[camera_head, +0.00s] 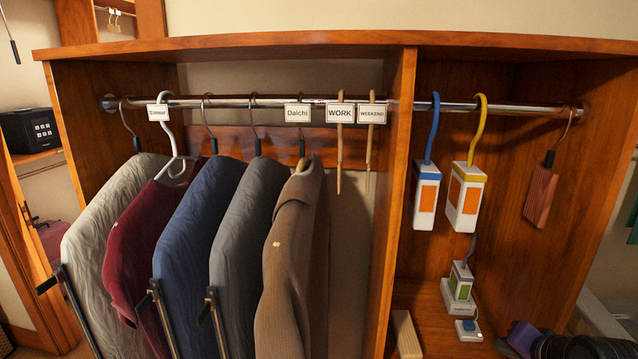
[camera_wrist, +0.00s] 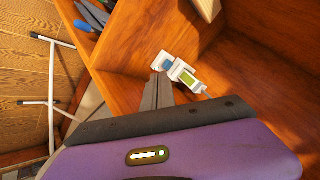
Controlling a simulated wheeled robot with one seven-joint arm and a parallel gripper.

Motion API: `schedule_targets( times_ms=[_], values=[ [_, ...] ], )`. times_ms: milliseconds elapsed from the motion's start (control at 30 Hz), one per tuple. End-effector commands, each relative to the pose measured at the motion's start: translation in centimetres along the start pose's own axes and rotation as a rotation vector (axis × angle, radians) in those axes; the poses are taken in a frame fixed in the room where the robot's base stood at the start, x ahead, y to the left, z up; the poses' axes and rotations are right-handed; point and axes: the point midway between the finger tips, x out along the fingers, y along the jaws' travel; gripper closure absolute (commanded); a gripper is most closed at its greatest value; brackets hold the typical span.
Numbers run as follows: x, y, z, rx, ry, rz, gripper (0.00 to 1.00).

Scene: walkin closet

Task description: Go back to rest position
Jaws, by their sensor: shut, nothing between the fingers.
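My gripper (camera_wrist: 158,92) shows in the wrist view as two dark grey fingers pressed together, with nothing between them. Its purple and black body fills the lower part of that view. The fingertips appear close to a small white device with a blue part (camera_wrist: 168,64); I cannot tell whether they touch it. In the head view part of my purple and black arm shows at the bottom right corner, beside the lower shelf of the right compartment. The fingertips are not clear there.
A white device with a green panel (camera_head: 461,284) and a small white-and-blue one (camera_head: 468,330) sit low in the right compartment. Two hanging devices (camera_head: 427,197) (camera_head: 465,197) and a wooden block (camera_head: 541,190) are above. A wooden divider (camera_head: 397,190) separates the hung clothes (camera_head: 190,230).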

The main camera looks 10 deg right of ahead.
Motion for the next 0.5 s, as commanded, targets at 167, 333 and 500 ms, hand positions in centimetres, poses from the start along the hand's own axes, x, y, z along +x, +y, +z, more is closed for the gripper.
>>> schedule_targets(
  times_ms=[167, 333, 500],
  values=[
    [-0.1, -1.0, -1.4, -0.053, 0.060, -0.037, 1.00],
    [-0.9, -2.3, -3.7, -0.104, 0.155, -0.083, 1.00],
    [-2.4, -3.5, -5.9, -0.150, 0.279, -0.138, 1.00]
  ],
)
